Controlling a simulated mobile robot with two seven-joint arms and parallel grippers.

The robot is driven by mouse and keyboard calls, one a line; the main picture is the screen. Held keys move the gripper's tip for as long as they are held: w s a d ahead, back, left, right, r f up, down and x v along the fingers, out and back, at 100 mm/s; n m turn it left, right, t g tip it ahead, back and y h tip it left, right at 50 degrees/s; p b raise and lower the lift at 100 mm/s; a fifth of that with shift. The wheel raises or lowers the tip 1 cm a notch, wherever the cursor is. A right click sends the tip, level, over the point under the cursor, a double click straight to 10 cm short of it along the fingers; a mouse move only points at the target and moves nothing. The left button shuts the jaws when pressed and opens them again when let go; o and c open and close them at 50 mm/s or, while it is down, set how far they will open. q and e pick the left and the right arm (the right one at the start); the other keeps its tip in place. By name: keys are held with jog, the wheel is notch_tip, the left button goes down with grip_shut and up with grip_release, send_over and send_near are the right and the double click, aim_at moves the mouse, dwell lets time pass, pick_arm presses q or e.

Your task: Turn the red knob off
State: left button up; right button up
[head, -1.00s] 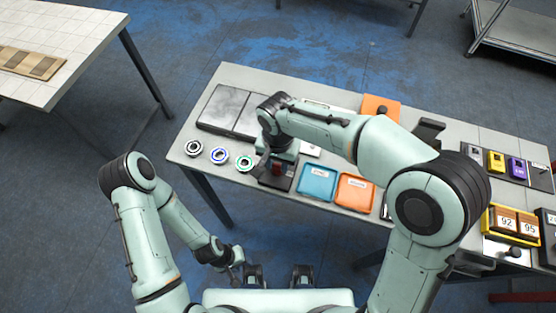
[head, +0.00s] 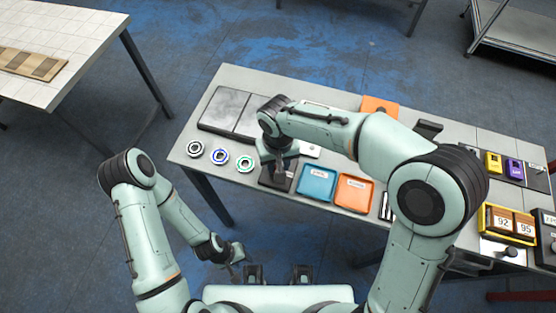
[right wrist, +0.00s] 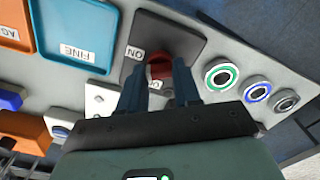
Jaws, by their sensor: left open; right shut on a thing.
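The red knob (right wrist: 158,66) sits on a dark switch panel (right wrist: 178,32) in the right wrist view. An ON label (right wrist: 133,54) is beside it, and a second label nearer my gripper is partly covered. My right gripper (right wrist: 167,76) is shut on the knob, with one finger on each side. In the head view my right gripper (head: 279,170) is over the dark panel (head: 274,185), and the knob is hidden there. My left gripper (head: 238,268) is open and empty, low in front of the table and away from the knob.

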jog(key=n+p, duration=0.1)
jog(key=n, duration=0.4)
jog(key=shift+r+n, duration=0.1)
jog(key=shift+n, duration=0.3)
pick_arm(q)
jog(key=w+r, duration=0.1)
jog(key=w+r+p, duration=0.1)
jog(key=r, duration=0.1)
jog(key=shift+w+r+p, duration=0.2)
jog(key=shift+r+p, duration=0.1)
pick_arm(e)
jog(key=n, duration=0.5)
jog(key=shift+n, duration=0.4)
jog(key=o, duration=1.1)
jog(key=shift+c, duration=0.2)
pick_arm(q)
jog(key=shift+w+r+t+p, duration=0.3)
jog(key=shift+w+r+p, duration=0.45)
jog(key=shift+w+r, duration=0.2)
pick_arm(e)
notch_tip(320, 180, up, 13)
jog(key=shift+r, duration=0.15)
